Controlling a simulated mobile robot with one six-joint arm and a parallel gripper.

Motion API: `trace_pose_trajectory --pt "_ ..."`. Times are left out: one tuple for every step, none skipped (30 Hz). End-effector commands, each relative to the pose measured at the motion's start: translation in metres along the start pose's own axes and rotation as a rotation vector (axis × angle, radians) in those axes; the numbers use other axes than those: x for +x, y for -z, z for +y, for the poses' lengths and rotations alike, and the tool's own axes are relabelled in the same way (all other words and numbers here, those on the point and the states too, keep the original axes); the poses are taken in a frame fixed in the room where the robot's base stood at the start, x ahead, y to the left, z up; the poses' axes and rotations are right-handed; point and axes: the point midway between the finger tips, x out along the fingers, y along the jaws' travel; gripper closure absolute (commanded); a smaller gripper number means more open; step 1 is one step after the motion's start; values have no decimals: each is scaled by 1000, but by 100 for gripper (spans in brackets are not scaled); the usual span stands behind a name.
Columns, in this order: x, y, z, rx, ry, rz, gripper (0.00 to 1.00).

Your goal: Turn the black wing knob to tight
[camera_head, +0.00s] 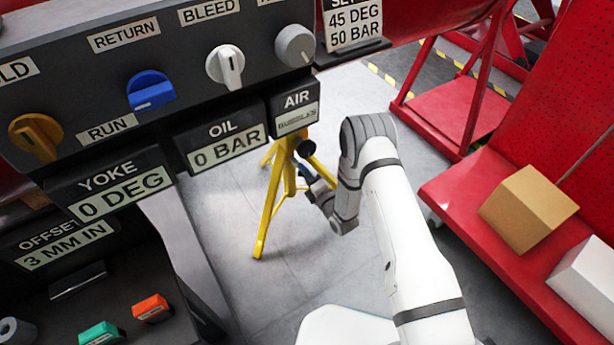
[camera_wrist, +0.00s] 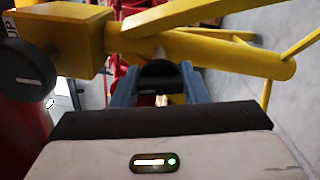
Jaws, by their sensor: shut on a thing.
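A black wing knob (camera_wrist: 160,70) sits on the yellow tube of the stand in the wrist view. The blue-grey fingers of my gripper (camera_wrist: 158,90) stand on either side of it and are shut on it. Only part of the knob shows between the fingers, and I cannot read its turn angle. In the head view my gripper (camera_head: 306,176) reaches the yellow stand (camera_head: 270,205) from the right. The wing knob is too small and covered to make out there.
A dark control panel (camera_head: 190,75) hangs at the left. A red bench (camera_head: 465,215) with boxes stands at the right.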

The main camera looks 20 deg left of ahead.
Motion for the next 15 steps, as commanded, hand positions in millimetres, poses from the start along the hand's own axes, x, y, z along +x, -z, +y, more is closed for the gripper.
trace_pose_trajectory --pt "1 1 -1 29 -1 2 83" --pt "1 1 -1 47 -1 2 83" --pt "1 1 -1 68 -1 3 83" --pt "1 1 -1 83 -1 3 83" --pt "1 1 -1 96 -1 3 83" --pt "1 1 -1 113 -1 3 83" --pt "1 1 0 124 -1 3 83" --pt "1 1 0 135 -1 3 83" --pt "1 1 0 146 -1 3 83" --pt "1 1 0 153 -1 3 83" --pt "1 1 0 161 -1 3 83" --pt "1 1 0 168 -1 3 83" --pt "1 1 0 173 -1 3 83" --pt "1 1 0 176 -1 3 83" --pt "1 1 0 180 -1 3 83"
